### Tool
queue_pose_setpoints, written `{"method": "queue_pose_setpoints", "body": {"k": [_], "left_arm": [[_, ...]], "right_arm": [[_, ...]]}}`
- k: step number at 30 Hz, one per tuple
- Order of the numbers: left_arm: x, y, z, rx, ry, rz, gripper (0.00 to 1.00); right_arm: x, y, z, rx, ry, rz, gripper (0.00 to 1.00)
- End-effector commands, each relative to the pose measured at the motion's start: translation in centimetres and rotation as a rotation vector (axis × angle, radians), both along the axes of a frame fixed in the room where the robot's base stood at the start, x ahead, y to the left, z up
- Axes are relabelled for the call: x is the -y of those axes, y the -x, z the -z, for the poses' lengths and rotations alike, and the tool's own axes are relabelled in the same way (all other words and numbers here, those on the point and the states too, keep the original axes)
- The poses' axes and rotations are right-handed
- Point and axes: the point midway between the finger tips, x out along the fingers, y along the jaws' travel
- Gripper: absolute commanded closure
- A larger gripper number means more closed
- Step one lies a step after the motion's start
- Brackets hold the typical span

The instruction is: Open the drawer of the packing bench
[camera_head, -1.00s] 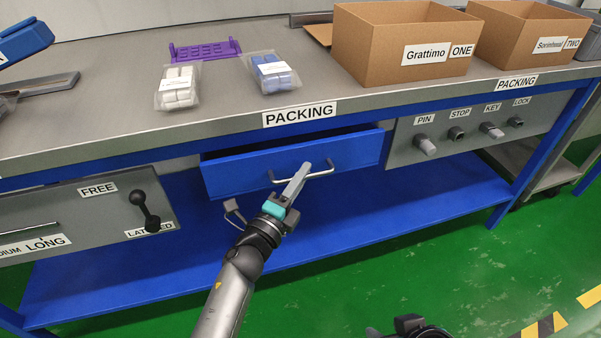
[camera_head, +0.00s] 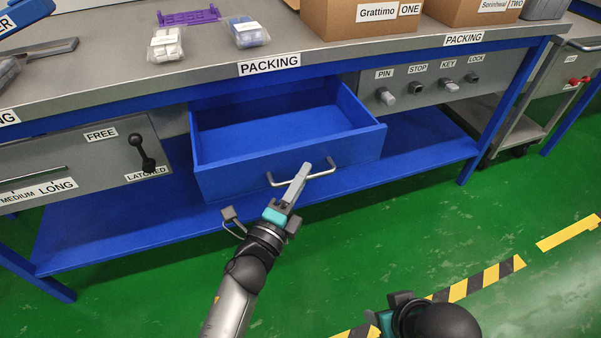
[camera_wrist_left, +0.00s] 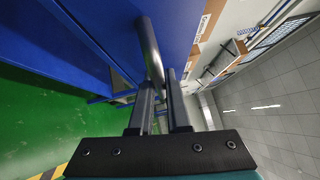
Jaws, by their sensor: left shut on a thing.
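The blue drawer (camera_head: 285,128) of the packing bench (camera_head: 150,87) stands well out from under the bench top, and its empty inside shows. Its metal bar handle (camera_head: 325,173) is on the front panel. My left gripper (camera_head: 300,178) is shut on the handle, at about its middle. In the left wrist view the handle (camera_wrist_left: 151,50) runs between the two fingers (camera_wrist_left: 160,92). My right gripper (camera_head: 392,312) shows only in part at the bottom of the head view, apart from the drawer; its fingertips cannot be made out.
Cardboard boxes (camera_head: 345,22), bagged packs (camera_head: 166,45) and a purple rack (camera_head: 190,16) are on the bench top. A panel with a black lever (camera_head: 142,150) is left of the drawer, and a panel with knobs (camera_head: 415,92) is right. Green floor (camera_head: 130,305) in front is clear.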

Motion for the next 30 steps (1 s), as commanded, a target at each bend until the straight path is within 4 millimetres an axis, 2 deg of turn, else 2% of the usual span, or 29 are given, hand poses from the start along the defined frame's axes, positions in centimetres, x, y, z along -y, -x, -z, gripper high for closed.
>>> {"method": "queue_pose_setpoints", "body": {"k": [10, 11, 18, 26, 30], "left_arm": [[-0.02, 0.07, 0.06, -0.001, 0.0, 0.0, 1.0], [-0.02, 0.07, 0.06, -0.001, 0.0, 0.0, 0.83], [-0.01, 0.06, 0.03, 0.0, 0.0, 0.0, 0.56], [-0.03, 0.1, 0.01, 0.0, 0.0, 0.0, 0.56], [-0.38, 0.8, 0.11, -0.002, 0.001, 0.0, 0.56]], "right_arm": [[0.0, 0.03, 0.34, -0.008, 0.0, 0.0, 0.5], [-0.01, 0.04, 0.33, -0.008, 0.0, 0.0, 0.5], [-0.04, 0.02, 0.26, -0.006, 0.001, -0.001, 0.5], [-0.07, -0.04, 0.09, -0.003, -0.001, -0.002, 0.5], [-0.09, -0.1, -0.11, 0.0, -0.001, -0.002, 0.5]]}}
